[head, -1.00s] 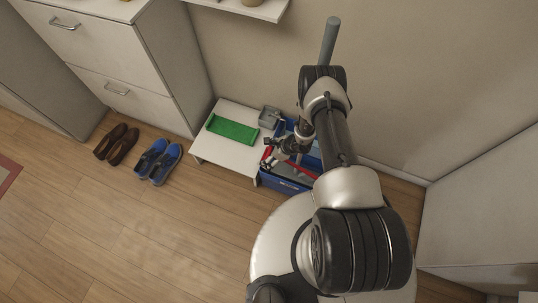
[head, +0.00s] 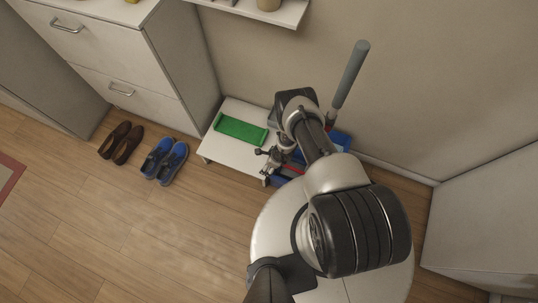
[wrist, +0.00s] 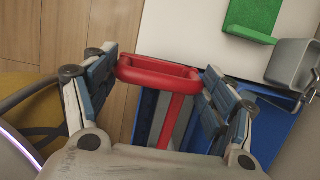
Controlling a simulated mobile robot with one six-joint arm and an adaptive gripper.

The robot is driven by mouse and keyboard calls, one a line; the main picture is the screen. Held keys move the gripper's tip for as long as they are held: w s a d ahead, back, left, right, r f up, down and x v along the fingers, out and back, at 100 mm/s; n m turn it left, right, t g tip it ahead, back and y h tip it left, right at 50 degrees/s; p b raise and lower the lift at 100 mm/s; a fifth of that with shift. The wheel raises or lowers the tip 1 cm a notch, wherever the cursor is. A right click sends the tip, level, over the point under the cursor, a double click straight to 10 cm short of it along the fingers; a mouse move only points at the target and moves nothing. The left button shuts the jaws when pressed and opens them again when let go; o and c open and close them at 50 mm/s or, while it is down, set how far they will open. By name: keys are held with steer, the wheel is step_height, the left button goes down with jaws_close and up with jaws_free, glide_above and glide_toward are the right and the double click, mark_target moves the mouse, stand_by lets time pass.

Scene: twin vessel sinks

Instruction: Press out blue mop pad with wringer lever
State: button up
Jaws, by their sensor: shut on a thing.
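My gripper (head: 272,162) is at the left end of the blue bucket (head: 342,140), in front of the low white bench. In the wrist view its fingers (wrist: 158,82) are on either side of a red loop grip and shut on it. This red wringer lever (wrist: 170,70) runs back over the blue bucket (wrist: 280,125). Dark blue and grey strips show beneath the lever; I cannot tell whether one is the mop pad. My arm hides most of the bucket and wringer in the head view.
A green tray (head: 240,129) lies on the white bench (head: 228,151). A small grey container (wrist: 290,62) is beside the bucket. A grey pole (head: 350,75) leans near the wall. Brown shoes (head: 121,142) and blue shoes (head: 165,158) stand on open floor left.

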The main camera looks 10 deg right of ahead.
steer(key=shift+w+r, duration=0.15)
steer(key=shift+w, duration=0.25)
steer(key=o, duration=1.2)
steer(key=shift+o, duration=0.2)
steer(key=shift+s, duration=0.15)
steer(key=v, duration=1.2)
